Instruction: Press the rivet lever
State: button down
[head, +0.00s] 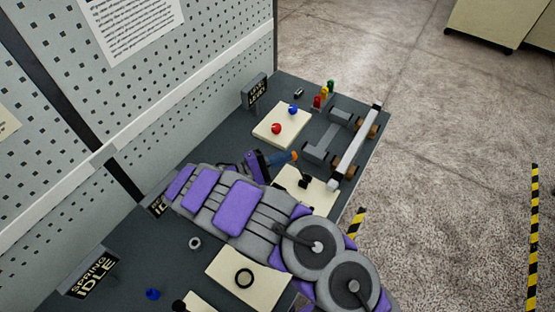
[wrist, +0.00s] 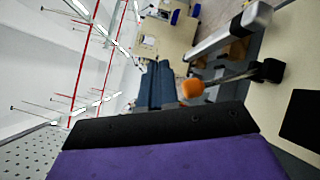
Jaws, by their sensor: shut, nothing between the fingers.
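The lever has an orange knob (head: 294,156), and its dark base (head: 304,181) sits on a cream plate (head: 320,193) on the grey bench. In the wrist view the orange knob (wrist: 192,88) ends a thin rod from a black pivot (wrist: 269,70). My gripper (head: 264,163) is shut and empty, just left of the knob in the head view. In the wrist view its black edge lies just below the knob; I cannot tell whether they touch. My purple and grey arm hides part of the plate and bench.
Behind stands a cream plate (head: 282,126) with red and blue knobs, beside a roller frame (head: 350,150) and coloured lamps (head: 323,96). A pegboard wall (head: 130,90) borders the bench on the left. A sign reads SPRING IDLE (head: 93,275). Floor at right is open.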

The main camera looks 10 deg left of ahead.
aim_at(298, 167)
jog(key=s+a+f+n+t+y, duration=0.3)
jog(key=s+a+f, duration=0.3)
jog(key=a+f, duration=0.3)
jog(key=shift+a+n+t+y, duration=0.3)
jog(key=shift+a+t+y, duration=0.5)
jog(key=shift+a, duration=0.4)
jog(key=shift+h, duration=0.3)
jog(key=s+d+r+x, duration=0.1)
jog(key=d+x, duration=0.1)
jog(key=x, duration=1.1)
jog(key=shift+s+b, duration=0.35)
jog(key=shift+b, duration=0.05)
jog(key=shift+r, duration=0.1)
jog(key=shift+r, duration=0.1)
